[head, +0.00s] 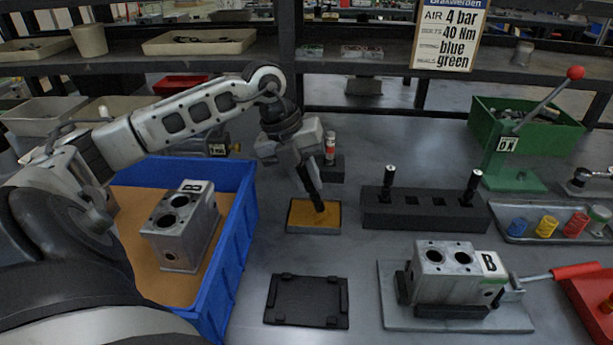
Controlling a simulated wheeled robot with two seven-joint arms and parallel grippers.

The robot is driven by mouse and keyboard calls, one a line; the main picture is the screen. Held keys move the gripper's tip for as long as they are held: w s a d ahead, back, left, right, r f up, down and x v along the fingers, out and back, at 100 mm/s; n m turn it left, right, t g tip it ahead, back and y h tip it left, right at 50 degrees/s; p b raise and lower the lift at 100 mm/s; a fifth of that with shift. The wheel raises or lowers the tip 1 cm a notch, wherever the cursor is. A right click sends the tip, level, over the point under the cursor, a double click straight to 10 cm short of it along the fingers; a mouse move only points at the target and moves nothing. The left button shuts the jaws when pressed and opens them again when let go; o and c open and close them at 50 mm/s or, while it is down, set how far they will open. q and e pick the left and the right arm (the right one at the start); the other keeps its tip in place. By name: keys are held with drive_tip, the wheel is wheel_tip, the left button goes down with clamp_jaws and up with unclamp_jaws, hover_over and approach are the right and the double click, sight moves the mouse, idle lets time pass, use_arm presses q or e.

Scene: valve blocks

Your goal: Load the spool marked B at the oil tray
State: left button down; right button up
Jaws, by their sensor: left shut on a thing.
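The oil tray (300,226) is a shallow dark-rimmed square with amber fill, at the middle of the head view. My left gripper (308,180) points down over it, shut on a thin dark thing that looks like a spool (318,205). Its lower end is at the amber surface; I cannot tell whether it touches, and no marking on it is readable. Two dark spools with pale tops, one on the left (388,180) and one on the right (471,187), stand in a black rack (425,219). A grey valve block (445,261) marked B sits in a fixture. My right gripper is not in view.
A blue bin (237,250) at left holds another block (180,227) marked B. An empty black plate (306,301) lies in front of the oil tray. A red-capped bottle (330,149) stands behind it. A green lever press (512,165) and a tray of coloured parts (548,229) are at right.

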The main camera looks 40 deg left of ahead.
use_arm(q)
drive_tip(key=shift+f, duration=0.35)
idle(0.3)
idle(0.5)
drive_tip(key=shift+f, duration=0.1)
idle(0.3)
wheel_tip(320, 180, up, 7)
drive_tip(key=p, duration=0.5)
idle(0.4)
idle(0.6)
